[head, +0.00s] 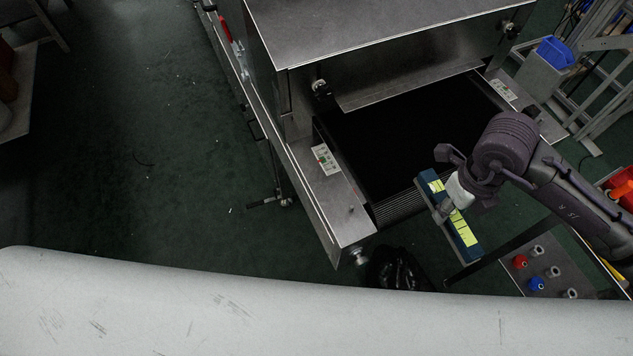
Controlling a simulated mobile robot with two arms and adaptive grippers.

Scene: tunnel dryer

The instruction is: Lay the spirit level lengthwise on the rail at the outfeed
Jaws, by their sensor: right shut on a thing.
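The spirit level (467,233) is a dark blue bar with yellow-green patches, in the right half of the head view. My right gripper (450,204) is shut on it near its middle. The level is slanted from upper left to lower right, across the open end of the dryer's black belt (400,130). A thin grey edge shows along the level's left side; I cannot tell whether it is the outfeed rail or whether the level touches it. The gripper hides part of the level. My left gripper is not in view.
Metal side frames with small control panels (325,160) flank the belt under the steel hood (370,30). A plate with red and blue knobs (553,269) lies at the lower right. A black bag (398,270) is on the floor. A blue bin (555,52) stands at the upper right. The green floor at left is mostly clear.

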